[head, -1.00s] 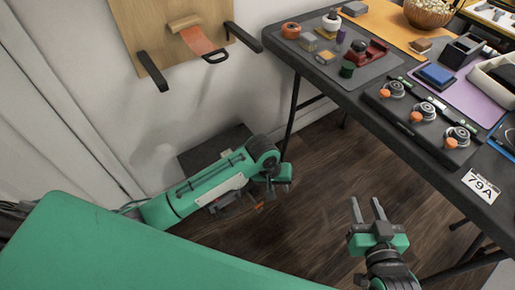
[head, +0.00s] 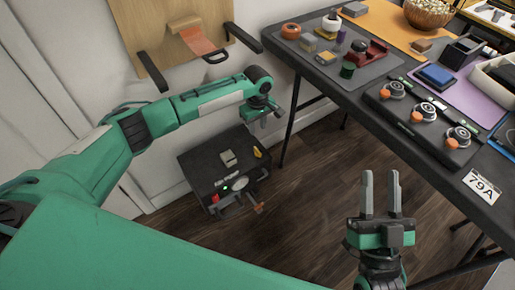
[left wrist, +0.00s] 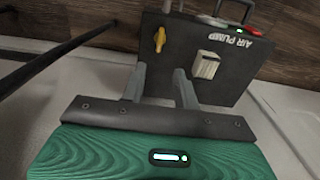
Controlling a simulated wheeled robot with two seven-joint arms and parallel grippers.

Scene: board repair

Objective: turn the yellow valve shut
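The yellow valve (head: 257,153) is a small handle on top of a black air pump box (head: 200,162) on the floor by the wall. My left gripper (head: 265,115) hangs above the box's far right corner, apart from the valve. In the left wrist view its two fingers (left wrist: 160,78) are spread with nothing between them. My right gripper (head: 381,180) is open and empty beside the table, far from the pump.
The box carries a light switch block (head: 228,158), a gauge, a green light and a red part at its front. A dark table (head: 340,92) with tools and parts stands at right, its leg close to the pump. A wooden wall board (head: 155,45) hangs behind.

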